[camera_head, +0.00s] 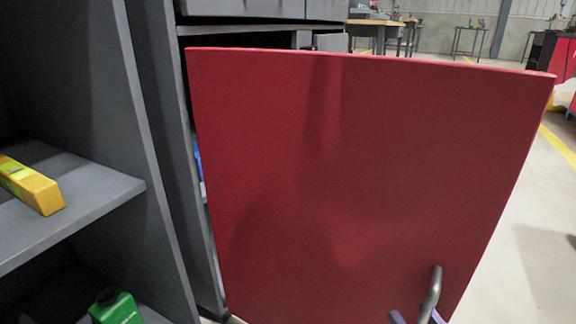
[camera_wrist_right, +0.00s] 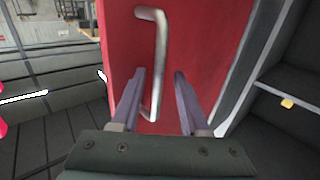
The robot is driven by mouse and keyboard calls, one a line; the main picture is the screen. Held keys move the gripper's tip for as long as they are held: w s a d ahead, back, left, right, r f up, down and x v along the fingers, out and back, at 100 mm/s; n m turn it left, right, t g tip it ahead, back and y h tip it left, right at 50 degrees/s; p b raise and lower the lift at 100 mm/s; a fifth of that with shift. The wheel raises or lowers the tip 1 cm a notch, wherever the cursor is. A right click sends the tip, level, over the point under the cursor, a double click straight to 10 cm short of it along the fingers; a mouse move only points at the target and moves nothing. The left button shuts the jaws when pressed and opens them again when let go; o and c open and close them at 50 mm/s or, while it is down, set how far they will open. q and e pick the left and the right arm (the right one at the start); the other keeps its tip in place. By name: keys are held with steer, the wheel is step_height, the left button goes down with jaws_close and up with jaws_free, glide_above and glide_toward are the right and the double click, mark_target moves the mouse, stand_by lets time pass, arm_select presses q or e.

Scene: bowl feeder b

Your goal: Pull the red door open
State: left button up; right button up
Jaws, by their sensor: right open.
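The red door (camera_head: 370,150) stands swung out from the grey cabinet, with its left edge by the cabinet side. It also fills the middle of the right wrist view (camera_wrist_right: 200,45). A grey metal bar handle (camera_head: 432,290) sits low near the door's right edge. In the right wrist view the handle (camera_wrist_right: 160,50) runs between the two purple fingers of my right gripper (camera_wrist_right: 159,75), which are apart. That gripper (camera_head: 418,316) also shows at the bottom edge of the head view, partly cut off. My left gripper is not in view.
A drawer unit (camera_head: 250,8) is behind the door. Clear floor (camera_head: 520,240) lies to the right; workbenches stand far back.

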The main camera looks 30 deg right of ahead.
steer(key=v, duration=0.9)
steer(key=shift+s, duration=0.4)
steer(key=shift+a, duration=0.1)
steer(key=w+a+r+n+g+y+p, duration=0.15)
steer(key=w+r+p, duration=0.25)
steer(key=r+p, duration=0.75)
steer(key=w+a+r+n+g+y+p, duration=0.1)
steer(key=w+r+g+y+p, duration=0.3)
steer(key=r+p, duration=0.75)
steer(key=w+a+r+n+g+y+p, duration=0.1)
steer(key=w+r+p, duration=0.4)
steer(key=r+p, duration=0.65)
steer(key=s+a+r+n+g+p, duration=0.1)
steer(key=s+r+g+p, duration=0.15)
steer(key=r+p, duration=0.85)
steer(key=s+a+r+n+g+p, duration=0.1)
steer(key=s+r+g+p, duration=0.15)
steer(key=r+p, duration=0.85)
steer(key=s+a+r+n+g+p, duration=0.1)
steer(key=s+r+g+p, duration=0.15)
steer(key=r+p, duration=0.95)
step_height(320, 180, up, 35)
steer(key=t+p, duration=0.1)
steer(key=p, duration=2.7)
steer(key=shift+s+a+p, duration=0.25)
steer(key=shift+s+p, duration=0.15)
steer(key=shift+s, duration=0.1)
